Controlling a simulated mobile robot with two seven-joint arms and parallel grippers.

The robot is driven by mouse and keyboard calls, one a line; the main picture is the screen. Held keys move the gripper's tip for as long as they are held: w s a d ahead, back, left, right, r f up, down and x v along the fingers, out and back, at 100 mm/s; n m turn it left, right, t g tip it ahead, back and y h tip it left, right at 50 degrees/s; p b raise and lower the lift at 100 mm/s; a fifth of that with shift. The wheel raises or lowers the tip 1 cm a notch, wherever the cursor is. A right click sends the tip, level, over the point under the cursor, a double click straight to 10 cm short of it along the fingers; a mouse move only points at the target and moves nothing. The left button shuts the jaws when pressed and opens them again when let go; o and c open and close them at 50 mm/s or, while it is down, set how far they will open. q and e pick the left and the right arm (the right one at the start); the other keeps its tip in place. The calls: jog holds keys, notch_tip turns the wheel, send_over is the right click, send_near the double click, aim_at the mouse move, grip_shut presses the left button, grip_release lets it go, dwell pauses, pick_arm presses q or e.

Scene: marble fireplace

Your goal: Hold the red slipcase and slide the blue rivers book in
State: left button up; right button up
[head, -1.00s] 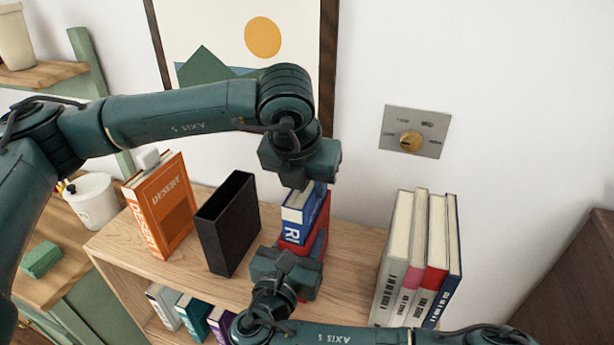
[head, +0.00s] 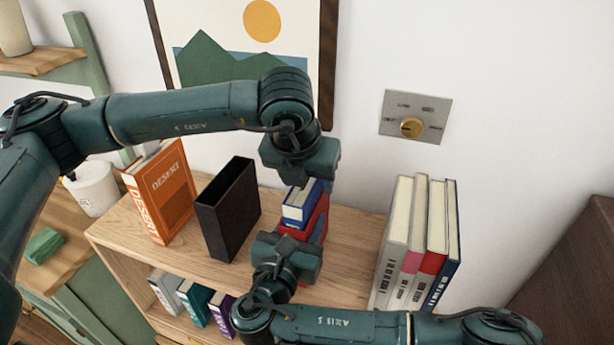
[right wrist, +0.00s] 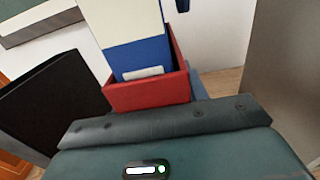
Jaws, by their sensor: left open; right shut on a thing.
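The red slipcase (head: 318,222) stands upright on the wooden shelf top. The blue book (head: 298,206) is upright and partly inside it, its upper part above the rim. In the right wrist view the blue and cream book (right wrist: 138,52) goes down into the open mouth of the red slipcase (right wrist: 150,94). My right gripper (head: 288,254) is shut on the slipcase from the front; its fingertips are mostly hidden. My left gripper (head: 304,178) is open, directly over the book's top; its contact with the book cannot be made out.
An empty black slipcase (head: 228,212) and an orange Desert book (head: 160,195) stand to the left. Several upright books (head: 415,245) stand at the right. A dial plate (head: 415,117) is on the wall. Bare shelf top (head: 355,240) lies between the red slipcase and the right-hand books.

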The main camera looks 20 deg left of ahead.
pick_arm(q)
jog(key=shift+f, duration=0.1)
jog(key=v, duration=1.2)
pick_arm(e)
jog(key=o, duration=1.1)
jog(key=shift+o, duration=0.2)
